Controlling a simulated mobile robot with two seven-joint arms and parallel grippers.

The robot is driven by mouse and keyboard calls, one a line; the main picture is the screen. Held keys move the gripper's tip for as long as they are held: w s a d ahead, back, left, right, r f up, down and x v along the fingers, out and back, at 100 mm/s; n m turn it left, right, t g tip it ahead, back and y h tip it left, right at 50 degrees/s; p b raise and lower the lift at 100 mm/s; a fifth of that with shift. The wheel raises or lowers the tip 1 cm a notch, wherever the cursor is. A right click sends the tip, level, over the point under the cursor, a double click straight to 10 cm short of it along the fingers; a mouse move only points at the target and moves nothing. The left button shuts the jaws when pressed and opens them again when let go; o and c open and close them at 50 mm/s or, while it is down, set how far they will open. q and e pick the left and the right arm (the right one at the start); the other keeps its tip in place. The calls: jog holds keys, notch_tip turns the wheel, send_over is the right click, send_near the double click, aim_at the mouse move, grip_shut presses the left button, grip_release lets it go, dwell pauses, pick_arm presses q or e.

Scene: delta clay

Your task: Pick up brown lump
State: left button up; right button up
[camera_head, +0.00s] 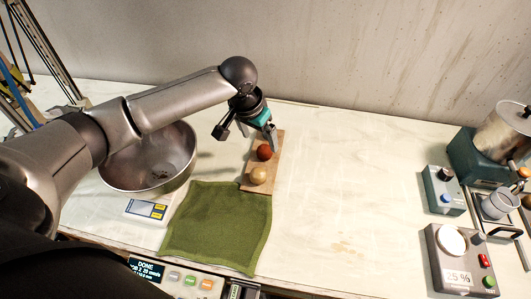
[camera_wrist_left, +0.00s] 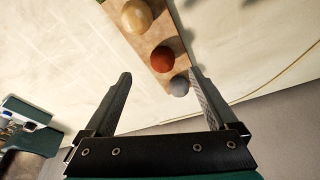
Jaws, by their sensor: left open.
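A reddish-brown round lump (camera_head: 264,152) sits on a narrow wooden board (camera_head: 247,180), between a tan lump (camera_head: 258,175) and a grey lump. In the left wrist view the reddish-brown lump (camera_wrist_left: 162,58) lies just beyond the fingertips, with the tan lump (camera_wrist_left: 136,16) farther off and the smaller grey lump (camera_wrist_left: 180,86) close to one finger. My left gripper (camera_head: 246,136) is open and empty above the far end of the board. In the head view it hides the grey lump. My right gripper is not in view.
A metal bowl (camera_head: 120,170) stands left of the board, partly behind my left arm. A green cloth (camera_head: 215,225) lies in front of the board. Devices with knobs (camera_head: 443,190) and a pot (camera_head: 503,130) stand at the right. The table middle right of the board is clear.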

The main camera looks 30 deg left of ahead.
aim_at(263, 148)
pick_arm(q)
jog(key=shift+x, duration=1.6)
jog(key=x, duration=0.1)
jog(key=b+x, duration=0.1)
jog(key=x, duration=0.2)
jog(key=shift+w+a+f, duration=0.1)
jog(key=shift+w+f, duration=0.2)
jog(key=shift+w, duration=0.05)
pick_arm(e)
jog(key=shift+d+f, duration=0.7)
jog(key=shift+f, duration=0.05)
pick_arm(q)
grip_shut()
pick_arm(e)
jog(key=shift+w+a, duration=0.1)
pick_arm(q)
jog(key=shift+r, duration=0.1)
